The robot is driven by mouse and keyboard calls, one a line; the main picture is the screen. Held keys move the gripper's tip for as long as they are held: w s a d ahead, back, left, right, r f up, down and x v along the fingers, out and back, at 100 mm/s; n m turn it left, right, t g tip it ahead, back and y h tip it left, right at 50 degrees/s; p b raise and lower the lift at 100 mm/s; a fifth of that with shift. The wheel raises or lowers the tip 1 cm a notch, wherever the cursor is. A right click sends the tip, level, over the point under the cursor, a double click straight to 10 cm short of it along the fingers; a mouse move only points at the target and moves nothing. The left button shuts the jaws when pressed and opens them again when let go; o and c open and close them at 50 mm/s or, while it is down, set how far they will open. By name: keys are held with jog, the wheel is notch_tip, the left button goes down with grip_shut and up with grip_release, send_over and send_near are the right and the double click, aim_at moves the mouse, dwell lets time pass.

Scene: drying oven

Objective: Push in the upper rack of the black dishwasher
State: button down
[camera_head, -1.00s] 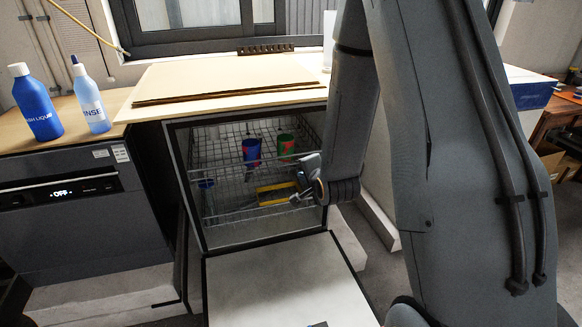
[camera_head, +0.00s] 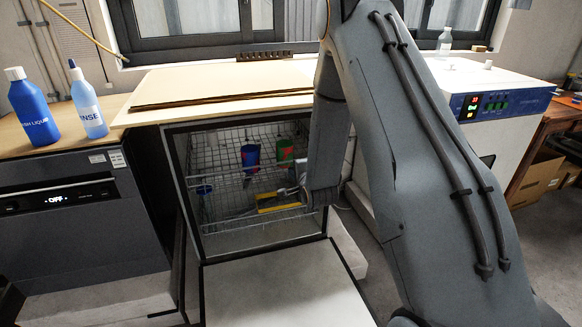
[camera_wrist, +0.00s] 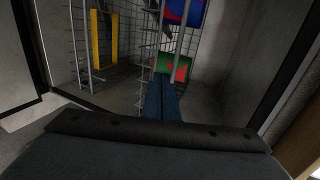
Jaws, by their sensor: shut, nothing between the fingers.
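The black dishwasher (camera_head: 184,200) stands open under a wooden counter, its door (camera_head: 275,290) folded down flat. The wire upper rack (camera_head: 215,177) is inside the cavity. It holds a blue-and-red cup (camera_head: 250,157) and a green-and-red cup (camera_head: 285,150). My gripper (camera_head: 298,192) is at the right side of the opening, partly hidden by my arm. In the wrist view its shut, empty fingers (camera_wrist: 161,97) point into the cavity towards the rack wires (camera_wrist: 152,45), close to the green-and-red cup (camera_wrist: 172,68). I cannot tell whether they touch the rack.
A yellow item (camera_head: 280,202) sits lower in the dishwasher and shows in the wrist view (camera_wrist: 103,38). A second dishwasher (camera_head: 70,220) is shut at left, with two blue bottles (camera_head: 33,107) above it. A white oven (camera_head: 490,120) stands at right. Boards (camera_head: 220,85) lie on the counter.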

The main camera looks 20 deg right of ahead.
jog(key=shift+w+r, duration=0.25)
jog(key=shift+w, duration=0.5)
jog(key=shift+w+r, duration=0.2)
jog(key=shift+w, duration=0.55)
jog(key=w+b, duration=0.1)
jog(key=w, duration=0.3)
jog(key=shift+w+f, duration=0.1)
jog(key=shift+w, duration=0.25)
jog(key=shift+r, duration=0.2)
